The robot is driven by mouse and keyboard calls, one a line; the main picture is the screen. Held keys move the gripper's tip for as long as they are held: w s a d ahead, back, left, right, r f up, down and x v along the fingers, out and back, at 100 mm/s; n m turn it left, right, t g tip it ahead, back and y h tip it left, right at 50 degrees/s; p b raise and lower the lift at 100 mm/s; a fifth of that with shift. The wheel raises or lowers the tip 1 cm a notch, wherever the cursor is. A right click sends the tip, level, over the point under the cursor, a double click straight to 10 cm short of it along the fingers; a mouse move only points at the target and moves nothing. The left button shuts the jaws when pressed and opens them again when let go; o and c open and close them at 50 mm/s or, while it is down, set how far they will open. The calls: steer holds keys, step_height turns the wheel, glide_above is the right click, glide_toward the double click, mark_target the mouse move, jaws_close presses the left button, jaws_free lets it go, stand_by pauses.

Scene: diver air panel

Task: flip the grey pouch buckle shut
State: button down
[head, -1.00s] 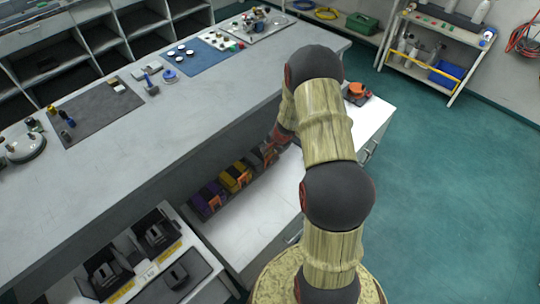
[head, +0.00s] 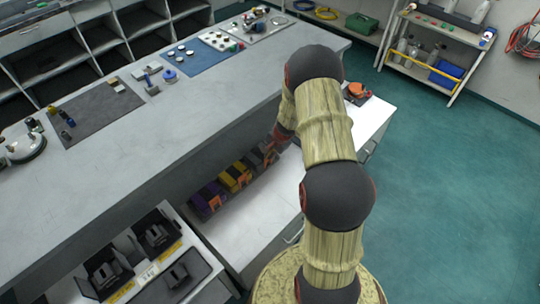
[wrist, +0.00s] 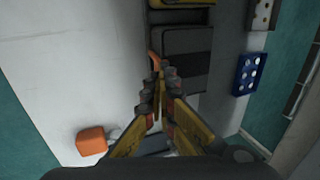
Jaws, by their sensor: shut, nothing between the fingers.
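The grey pouch (wrist: 187,55) lies at the top middle of the wrist view, with a dark lower part. A thin orange piece (wrist: 154,61), apparently its buckle, stands at the pouch's left edge. My gripper (wrist: 163,78) is shut and empty, its fingertips right by that orange piece and over the pouch's edge; I cannot tell whether they touch. In the head view the grey pouch (head: 254,160) is at the right end of the pouch row, partly hidden by my arm. The buckle's exact angle is unclear.
A yellow pouch (head: 235,178) and a purple pouch (head: 208,199), both with orange buckles, stand beside the grey one under the long counter (head: 130,150). An orange object (wrist: 91,141) lies on the white surface.

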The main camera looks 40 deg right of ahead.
steer(key=c, duration=2.5)
jaws_free()
steer(key=shift+s+a+f, duration=0.1)
steer(key=shift+s+f, duration=0.05)
steer(key=shift+f, duration=0.05)
steer(key=o, duration=0.6)
steer(key=p+v, duration=0.2)
steer(key=v, duration=0.1)
steer(key=w+p+v, duration=0.1)
steer(key=p+v, duration=0.1)
steer(key=v, duration=0.1)
steer(key=p+v, duration=0.2)
steer(key=v, duration=0.1)
steer(key=shift+w+a+r, duration=0.1)
steer(key=shift+w+r, duration=0.05)
steer(key=shift+r, duration=0.1)
steer(key=v, duration=1.1)
steer(key=shift+r, duration=0.4)
